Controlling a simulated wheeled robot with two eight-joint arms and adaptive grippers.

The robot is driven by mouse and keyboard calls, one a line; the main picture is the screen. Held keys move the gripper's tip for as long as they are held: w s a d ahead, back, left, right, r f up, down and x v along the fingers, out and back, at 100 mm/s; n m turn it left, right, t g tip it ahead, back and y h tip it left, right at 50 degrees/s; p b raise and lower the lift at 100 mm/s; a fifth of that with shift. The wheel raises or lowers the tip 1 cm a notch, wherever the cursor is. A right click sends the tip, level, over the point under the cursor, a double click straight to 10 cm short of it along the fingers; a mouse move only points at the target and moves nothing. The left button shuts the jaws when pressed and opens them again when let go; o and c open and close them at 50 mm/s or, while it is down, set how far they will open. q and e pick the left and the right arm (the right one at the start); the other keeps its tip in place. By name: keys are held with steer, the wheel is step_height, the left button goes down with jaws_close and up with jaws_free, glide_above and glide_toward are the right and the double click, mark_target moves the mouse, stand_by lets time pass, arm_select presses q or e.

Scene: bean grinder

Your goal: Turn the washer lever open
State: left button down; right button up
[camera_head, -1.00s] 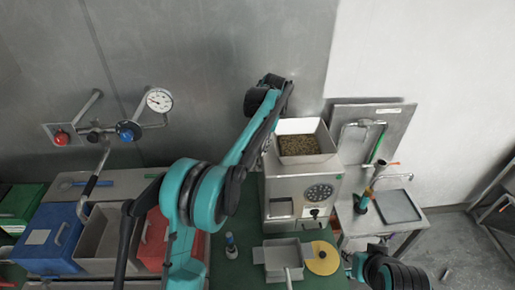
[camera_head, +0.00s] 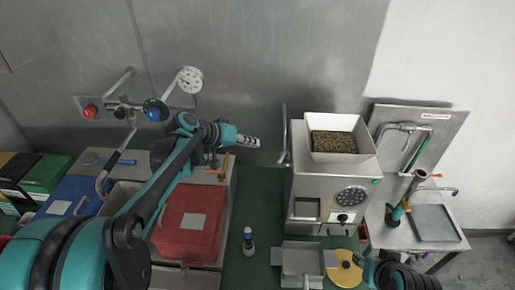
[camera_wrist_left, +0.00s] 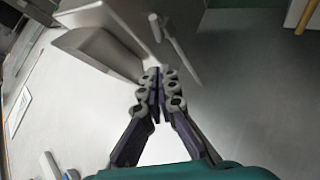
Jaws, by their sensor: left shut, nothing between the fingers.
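My left gripper (camera_head: 250,141) is shut and empty, raised in front of the back wall and pointing right towards the grinder. Its closed fingertips (camera_wrist_left: 160,75) also show in the left wrist view. A grey upright lever (camera_head: 284,138) stands at the left side of the steel grinder (camera_head: 318,185), a short gap right of the fingertips. In the left wrist view a pale bar (camera_wrist_left: 182,48) lies just beyond the fingertips. I cannot tell for sure which part is the washer lever; an orange handle (camera_head: 432,175) also shows by the sink.
A hopper of beans (camera_head: 334,142) tops the grinder. A small bottle (camera_head: 248,240) and a metal box (camera_head: 303,260) sit on the green table.

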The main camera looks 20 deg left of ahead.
mark_target(282, 158)
arm_select(q)
steer(key=w+d+f+b, duration=0.1)
steer(key=w+d+f, duration=0.3)
steer(key=d+f, duration=0.2)
steer(key=shift+w+d+f, duration=0.25)
steer(key=shift+w+f, duration=0.15)
steer(key=shift+f, duration=0.75)
steer(key=shift+d, duration=0.1)
